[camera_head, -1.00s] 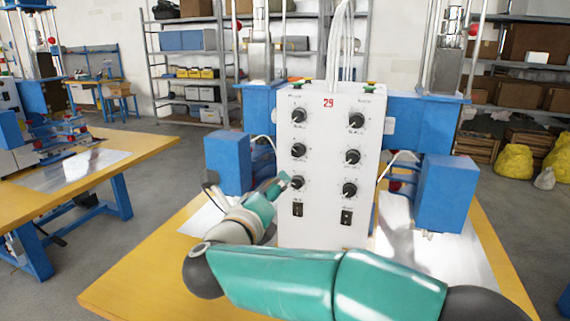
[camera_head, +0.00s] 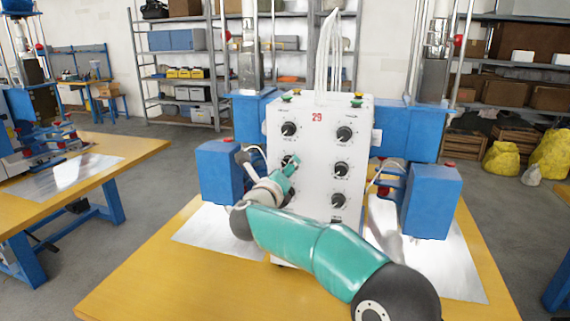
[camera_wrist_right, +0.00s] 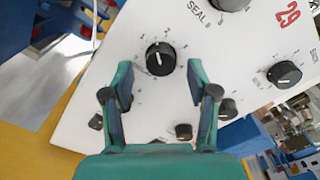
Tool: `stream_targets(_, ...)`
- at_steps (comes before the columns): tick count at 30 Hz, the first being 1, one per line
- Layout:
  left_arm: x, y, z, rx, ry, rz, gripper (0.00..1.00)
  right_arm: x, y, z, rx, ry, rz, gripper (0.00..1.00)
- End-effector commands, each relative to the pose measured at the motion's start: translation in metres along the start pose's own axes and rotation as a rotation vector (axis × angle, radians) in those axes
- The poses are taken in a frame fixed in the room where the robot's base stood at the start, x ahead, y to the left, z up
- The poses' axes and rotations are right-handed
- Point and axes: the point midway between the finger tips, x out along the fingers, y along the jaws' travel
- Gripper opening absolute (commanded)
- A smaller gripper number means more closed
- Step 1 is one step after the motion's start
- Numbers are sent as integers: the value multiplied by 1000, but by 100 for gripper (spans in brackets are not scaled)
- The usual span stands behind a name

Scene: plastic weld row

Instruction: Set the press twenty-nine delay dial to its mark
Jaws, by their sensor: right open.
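The white control box (camera_head: 318,118) marked 29 has black dials in two columns. My right gripper (camera_head: 291,163) is in front of the left column at the middle row and partly hides that dial. In the right wrist view this black dial (camera_wrist_right: 160,58) lies ahead, between the open fingers of the right gripper (camera_wrist_right: 160,70). The fingers appear apart from it. A white line shows on its knob, with scale marks around it. The word SEAL is legible above it; I cannot read a delay label. My left gripper is not in view.
Blue press blocks (camera_head: 218,172) and (camera_head: 432,200) flank the box. White cables rise from its top. Metal sheets (camera_head: 440,255) lie on the yellow table (camera_head: 160,275). Another yellow table (camera_head: 110,150) stands at left, shelves behind. Other dials (camera_head: 344,133) sit close by.

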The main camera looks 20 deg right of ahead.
Motion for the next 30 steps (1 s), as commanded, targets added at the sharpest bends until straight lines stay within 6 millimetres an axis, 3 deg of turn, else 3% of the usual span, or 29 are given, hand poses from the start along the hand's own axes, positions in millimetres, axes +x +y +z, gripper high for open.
stream_targets(12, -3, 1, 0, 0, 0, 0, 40, 9, 1, 0, -1, 0, 1, 59)
stream_targets(23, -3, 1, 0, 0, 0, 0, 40, 9, 1, 0, -1, 0, 2, 0)
stream_targets(30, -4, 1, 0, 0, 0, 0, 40, 8, 2, 0, -19, 0, 3, 0)
